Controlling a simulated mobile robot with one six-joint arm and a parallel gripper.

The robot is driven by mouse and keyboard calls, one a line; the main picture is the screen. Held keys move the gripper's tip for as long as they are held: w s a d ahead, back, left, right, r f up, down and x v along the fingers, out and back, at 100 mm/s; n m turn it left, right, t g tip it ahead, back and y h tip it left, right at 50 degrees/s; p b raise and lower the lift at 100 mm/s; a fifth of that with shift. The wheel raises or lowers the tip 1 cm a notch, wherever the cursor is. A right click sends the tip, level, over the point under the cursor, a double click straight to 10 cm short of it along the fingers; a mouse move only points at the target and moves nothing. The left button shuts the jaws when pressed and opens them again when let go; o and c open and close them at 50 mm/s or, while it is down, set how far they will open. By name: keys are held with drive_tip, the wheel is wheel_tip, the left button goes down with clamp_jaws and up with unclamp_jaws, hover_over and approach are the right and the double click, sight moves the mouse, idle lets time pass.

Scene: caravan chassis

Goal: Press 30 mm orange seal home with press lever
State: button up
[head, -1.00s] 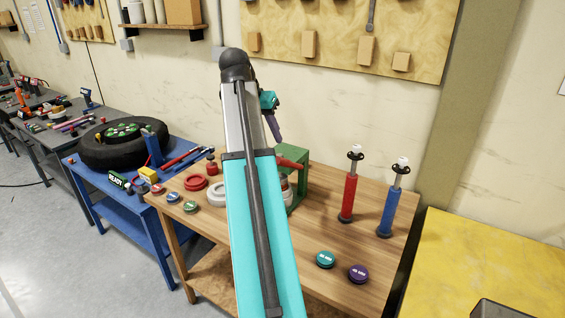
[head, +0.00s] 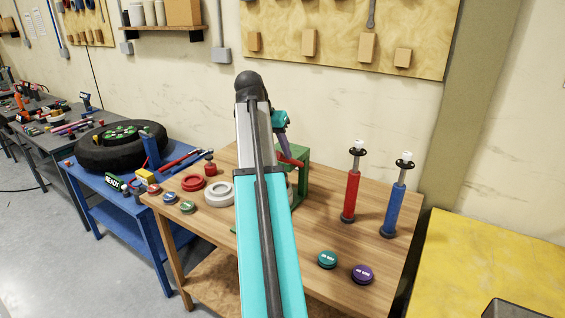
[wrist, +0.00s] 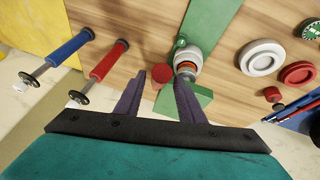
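The green press (head: 301,178) stands at the back of the wooden bench, partly hidden behind my arm. Its red lever (head: 292,160) shows just below my gripper (head: 285,134). In the wrist view, my gripper (wrist: 161,76) is open, with its two purple fingers apart. A round red end (wrist: 162,75), seemingly of the lever, appears between the fingertips with gaps on both sides; I cannot tell its depth. An orange ring, apparently the seal (wrist: 188,66), shows in the press around a pale part, partly hidden by the right finger. How deep it sits is unclear.
Red (head: 351,190) and blue (head: 395,205) upright tools stand right of the press. Teal (head: 327,260) and purple (head: 362,275) discs lie at the front right. A white ring (head: 219,194), a red ring (head: 192,183) and small discs lie left. The front middle is hidden by my arm.

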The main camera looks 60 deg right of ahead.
sight(282, 157)
drive_tip(key=shift+b+x, duration=0.8)
drive_tip(key=shift+x, duration=0.85)
clamp_jaws()
drive_tip(key=shift+d, duration=0.1)
drive_tip(key=shift+s, duration=0.1)
